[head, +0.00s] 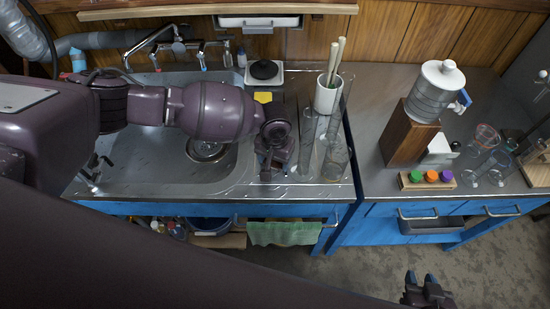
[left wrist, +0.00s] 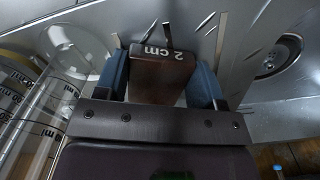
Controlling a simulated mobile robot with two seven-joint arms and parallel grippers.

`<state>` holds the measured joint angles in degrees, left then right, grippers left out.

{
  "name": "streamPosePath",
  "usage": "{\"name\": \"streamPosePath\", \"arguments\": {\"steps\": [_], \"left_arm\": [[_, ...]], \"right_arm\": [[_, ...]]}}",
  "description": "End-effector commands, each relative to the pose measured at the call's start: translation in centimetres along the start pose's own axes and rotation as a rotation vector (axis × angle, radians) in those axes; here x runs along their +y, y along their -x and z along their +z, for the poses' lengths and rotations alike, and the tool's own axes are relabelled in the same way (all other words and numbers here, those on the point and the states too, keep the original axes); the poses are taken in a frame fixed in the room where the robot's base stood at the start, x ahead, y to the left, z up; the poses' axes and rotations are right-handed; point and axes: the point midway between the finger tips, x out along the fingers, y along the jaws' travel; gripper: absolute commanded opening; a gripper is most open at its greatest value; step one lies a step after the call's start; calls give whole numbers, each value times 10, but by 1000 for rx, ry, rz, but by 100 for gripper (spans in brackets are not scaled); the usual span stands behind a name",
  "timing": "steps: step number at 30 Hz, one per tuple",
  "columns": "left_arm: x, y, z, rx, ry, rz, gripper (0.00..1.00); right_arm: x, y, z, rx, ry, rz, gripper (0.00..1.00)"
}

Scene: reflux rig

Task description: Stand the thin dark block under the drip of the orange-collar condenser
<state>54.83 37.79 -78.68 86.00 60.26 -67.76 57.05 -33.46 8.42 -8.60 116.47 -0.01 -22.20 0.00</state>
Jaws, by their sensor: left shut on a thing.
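My left gripper (head: 270,172) is over the drainboard at the right side of the sink, pointing down. In the left wrist view its blue-padded fingers (left wrist: 162,82) are shut on a dark brown block (left wrist: 160,78) marked "2 cm". In the head view my gripper and wrist largely hide the block. My right gripper (head: 428,286) is at the bottom right, above the floor, with its blue-tipped fingers apart and empty. I cannot make out an orange-collar condenser for certain; glassware (head: 487,135) stands at the right end of the counter.
Tall glass cylinders (head: 308,140) stand close to the right of my left gripper. A white pot (head: 328,95) holds rods behind them. A wooden block (head: 408,135) carries a grey container (head: 436,92). A rack with green, orange and purple caps (head: 428,186) lies near the counter's front edge.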

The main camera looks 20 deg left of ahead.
Motion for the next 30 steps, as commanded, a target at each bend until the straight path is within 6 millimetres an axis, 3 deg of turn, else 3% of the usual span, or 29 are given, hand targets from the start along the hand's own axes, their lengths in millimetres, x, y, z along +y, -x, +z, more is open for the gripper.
{"name": "streamPosePath", "arguments": {"steps": [9, 10, 12, 23, 30], "left_arm": [[0, -2, 0, 1, 1, 0, 40], [0, -1, -1, 2, 1, 0, 67], [0, -1, 0, 2, 0, 0, 73], [0, 6, -1, 2, 0, 0, 73], [0, 46, -1, 7, 1, 1, 73]], "right_arm": [[0, 0, -2, 4, 0, 0, 35], [0, 0, -2, 4, 0, 0, 35], [0, -1, -1, 2, 0, 0, 35], [0, 0, -2, 1, -1, 0, 35], [1, 4, -10, 9, -5, 3, 35]]}}
